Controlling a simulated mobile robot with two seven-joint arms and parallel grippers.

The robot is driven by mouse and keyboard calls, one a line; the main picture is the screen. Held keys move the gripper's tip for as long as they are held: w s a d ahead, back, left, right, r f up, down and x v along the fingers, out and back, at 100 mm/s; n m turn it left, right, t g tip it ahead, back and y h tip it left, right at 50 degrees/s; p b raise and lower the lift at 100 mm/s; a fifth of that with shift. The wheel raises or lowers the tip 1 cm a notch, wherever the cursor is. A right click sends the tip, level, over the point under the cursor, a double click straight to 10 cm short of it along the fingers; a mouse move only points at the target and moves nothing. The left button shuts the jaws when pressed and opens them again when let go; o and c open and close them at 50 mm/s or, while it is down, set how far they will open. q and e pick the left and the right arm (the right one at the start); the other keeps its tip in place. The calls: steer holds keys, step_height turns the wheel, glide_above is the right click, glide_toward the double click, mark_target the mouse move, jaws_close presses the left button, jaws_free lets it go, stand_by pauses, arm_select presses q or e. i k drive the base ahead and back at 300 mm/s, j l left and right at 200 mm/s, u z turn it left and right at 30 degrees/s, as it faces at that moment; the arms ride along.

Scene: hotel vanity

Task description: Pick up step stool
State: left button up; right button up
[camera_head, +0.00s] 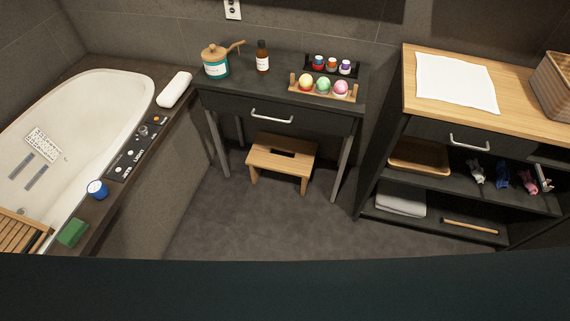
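The step stool (268,159) is a small light-wood stool with a dark slot in its top. It stands upright on the dark floor, partly under the dark side table (300,122) with a drawer and grey legs. Its top and front legs show; its back is partly hidden beneath the table. Neither of my grippers shows in the head view, and nothing touches the stool.
The floor (250,221) before the stool is clear. The bathtub ledge (153,161) bounds the left, and a dark shelf cabinet (430,133) stands at the right. Jars, a bottle (262,57) and colored balls in a wooden holder (323,93) sit on the table.

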mark_target(259, 157)
steer(key=i+z, duration=0.1)
steer(key=z, duration=0.6)
steer(key=i+j+z, duration=0.35)
steer(key=j+z, duration=0.35)
steer(key=i+j, duration=0.15)
steer(key=j, duration=0.2)
steer(key=i+j+z, duration=0.1)
steer(key=j, duration=0.25)
steer(key=i+j, duration=0.15)
steer(key=j, duration=0.2)
steer(key=i+j+z, duration=0.1)
steer(key=j, duration=0.25)
steer(key=i, duration=0.05)
